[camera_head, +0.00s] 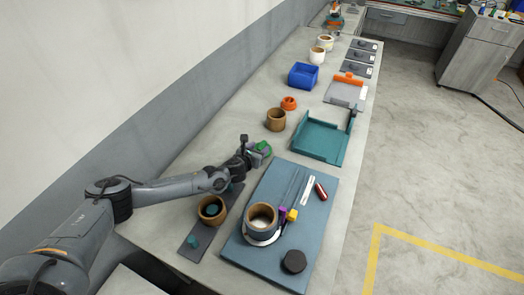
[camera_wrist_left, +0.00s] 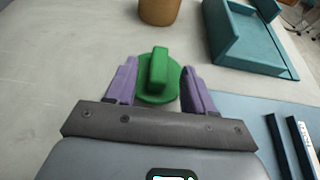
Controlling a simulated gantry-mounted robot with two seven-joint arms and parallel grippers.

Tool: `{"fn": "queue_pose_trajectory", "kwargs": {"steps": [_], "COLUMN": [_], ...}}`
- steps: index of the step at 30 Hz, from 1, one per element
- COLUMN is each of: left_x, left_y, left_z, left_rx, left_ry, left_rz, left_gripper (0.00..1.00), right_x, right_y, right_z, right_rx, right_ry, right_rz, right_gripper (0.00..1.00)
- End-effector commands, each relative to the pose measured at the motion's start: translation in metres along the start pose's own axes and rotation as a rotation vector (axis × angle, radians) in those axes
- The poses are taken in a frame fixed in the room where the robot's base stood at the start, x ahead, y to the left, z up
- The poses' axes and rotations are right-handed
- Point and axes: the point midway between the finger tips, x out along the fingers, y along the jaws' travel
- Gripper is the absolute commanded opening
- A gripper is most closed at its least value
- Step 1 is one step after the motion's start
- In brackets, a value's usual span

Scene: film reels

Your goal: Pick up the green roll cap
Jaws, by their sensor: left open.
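The green roll cap (camera_wrist_left: 158,80) lies on the grey table, a round disc with a raised bar handle on top. In the head view the green cap (camera_head: 264,147) shows partly, beside my left gripper. My left gripper (camera_wrist_left: 158,78) is open, with one purple finger on each side of the cap's handle and a gap on both sides. In the head view my left gripper (camera_head: 260,150) is at the end of the arm, over the cap. Whether the fingers touch the table cannot be told. My right gripper does not show.
A brown roll (camera_head: 276,119) stands beyond the cap, with a teal tray (camera_head: 322,153) to its right. A blue mat (camera_head: 314,238) lies nearer, bearing a roll (camera_head: 262,217), a dark cap (camera_head: 294,261) and small items. An orange ring (camera_head: 289,103) and blue bin (camera_head: 303,76) are farther back.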

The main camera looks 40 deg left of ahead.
Motion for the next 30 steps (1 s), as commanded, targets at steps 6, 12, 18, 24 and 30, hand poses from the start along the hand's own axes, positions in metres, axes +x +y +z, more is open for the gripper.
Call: {"fn": "queue_pose_trajectory", "kwargs": {"steps": [6,12,18,24,30], "left_x": [0.021,0.025,0.025,0.025,0.025], "left_y": [0.0,0.0,0.0,0.001,0.001], "left_z": [-0.001,0.0,0.0,0.0,0.0], "left_rx": [-0.001,0.0,0.0,-0.001,-0.001], "left_ry": [-0.001,0.0,0.0,0.0,0.0], "left_rz": [0.0,-0.001,-0.001,-0.001,-0.001], "left_gripper": [0.53,0.53,0.46,0.15,0.0], "right_x": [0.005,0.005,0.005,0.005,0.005], "right_y": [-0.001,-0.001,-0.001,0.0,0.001], "right_z": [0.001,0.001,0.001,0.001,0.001], "right_rx": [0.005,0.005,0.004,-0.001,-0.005], "right_ry": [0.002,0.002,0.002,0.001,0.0], "right_rz": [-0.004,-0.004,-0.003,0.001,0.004], "right_gripper": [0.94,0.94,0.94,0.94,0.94]}}
